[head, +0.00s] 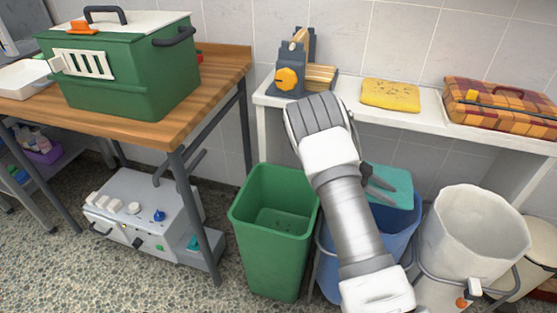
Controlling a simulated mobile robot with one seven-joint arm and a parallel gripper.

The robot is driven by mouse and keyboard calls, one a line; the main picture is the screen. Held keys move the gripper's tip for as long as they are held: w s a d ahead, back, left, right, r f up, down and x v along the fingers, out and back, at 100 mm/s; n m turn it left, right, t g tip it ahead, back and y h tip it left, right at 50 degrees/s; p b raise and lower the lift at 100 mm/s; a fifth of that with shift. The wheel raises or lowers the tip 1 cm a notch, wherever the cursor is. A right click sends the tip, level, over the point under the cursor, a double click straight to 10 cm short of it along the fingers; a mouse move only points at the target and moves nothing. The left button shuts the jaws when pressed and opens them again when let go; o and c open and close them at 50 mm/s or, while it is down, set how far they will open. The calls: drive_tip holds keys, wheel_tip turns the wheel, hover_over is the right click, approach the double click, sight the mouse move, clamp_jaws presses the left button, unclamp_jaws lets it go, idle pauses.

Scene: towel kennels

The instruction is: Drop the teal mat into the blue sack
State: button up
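The teal mat (397,183) is a flat, thin piece at the mouth of the blue sack (401,231), with its upper part showing above the sack's rim. My gripper (382,183) reaches in from behind my arm, its dark fingers overlapping the mat's left part. Whether the fingers pinch the mat or stand apart from it cannot be made out. My arm hides the left part of the sack and most of the gripper. Whether the mat touches the sack is unclear.
A green bin (273,225) stands left of the blue sack and a white sack (470,235) right of it. Behind, a white shelf (428,118) bears a yellow cloth (390,95), a plaid case (500,105) and a grey-blue holder (290,75). A wooden table (215,80) stands left.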

drive_tip(key=o, duration=0.5)
drive_tip(key=p+v, duration=0.3)
drive_tip(key=v, duration=1.4)
drive_tip(key=shift+a+r, duration=0.15)
drive_tip(key=shift+a, duration=0.05)
